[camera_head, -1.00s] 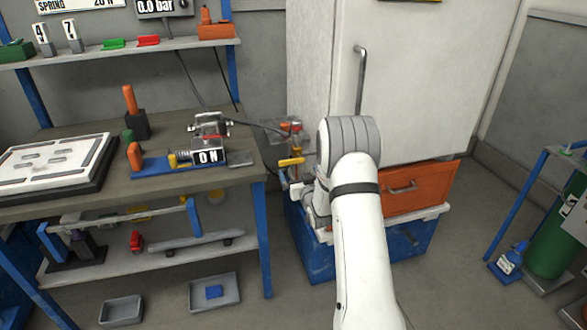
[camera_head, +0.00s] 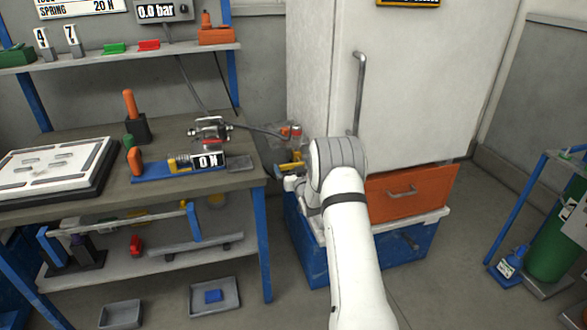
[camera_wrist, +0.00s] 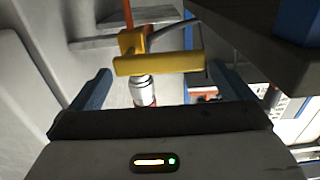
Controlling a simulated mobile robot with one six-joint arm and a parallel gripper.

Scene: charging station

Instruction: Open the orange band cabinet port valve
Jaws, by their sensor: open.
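The yellow valve handle (camera_head: 289,168) sits at the left side of the white cabinet (camera_head: 420,90), below a red-orange fitting (camera_head: 290,131). In the wrist view the yellow handle (camera_wrist: 160,63) is a bar lying crosswise, with a silver fitting (camera_wrist: 145,90) beneath it. A thin orange strip (camera_wrist: 128,14) shows behind it. My gripper (camera_wrist: 160,72) is open, with one blue-grey finger on each side of the bar. The bar appears between or just beyond the fingertips; contact cannot be told. In the head view my wrist hides most of the gripper.
A workbench (camera_head: 75,206) with several tools stands left of the cabinet, its blue leg near my gripper. An orange drawer (camera_head: 412,194) and a blue base (camera_head: 312,250) lie under the cabinet. A hose (camera_head: 258,130) runs from the bench to the fitting.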

